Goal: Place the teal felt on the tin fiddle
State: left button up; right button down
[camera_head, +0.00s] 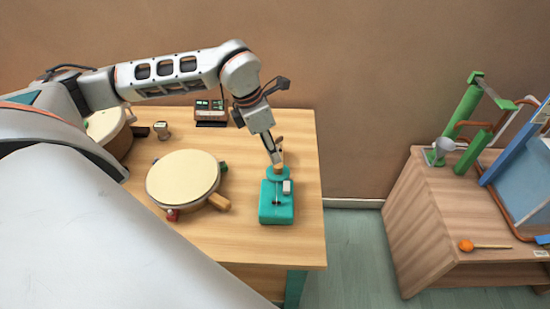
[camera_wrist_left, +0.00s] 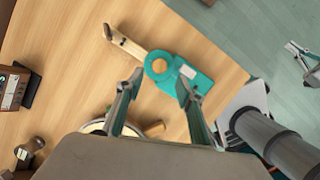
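The tin fiddle (camera_head: 277,211) lies on the wooden table, with a teal body, a white block on it and a wooden neck (camera_wrist_left: 124,42). A round teal ring (camera_wrist_left: 152,73), which looks like the teal felt (camera_head: 277,173), lies where the body meets the neck; wood colour shows in its middle. I cannot tell whether it rests flat on the fiddle or is raised. My left gripper (camera_head: 275,158) is over the neck end. What looks like my right gripper (camera_wrist_left: 304,62) shows small over the floor.
A pale round drum (camera_head: 183,179) with a wooden handle lies left of the fiddle. A small box device (camera_head: 210,110) and a small stamp-like object (camera_head: 161,131) stand behind. A second table (camera_head: 440,215) at right holds a green frame.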

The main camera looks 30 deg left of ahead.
pick_arm(q)
jog(key=v, duration=0.5)
jog(key=shift+r, duration=0.25)
jog(key=shift+s, duration=0.1)
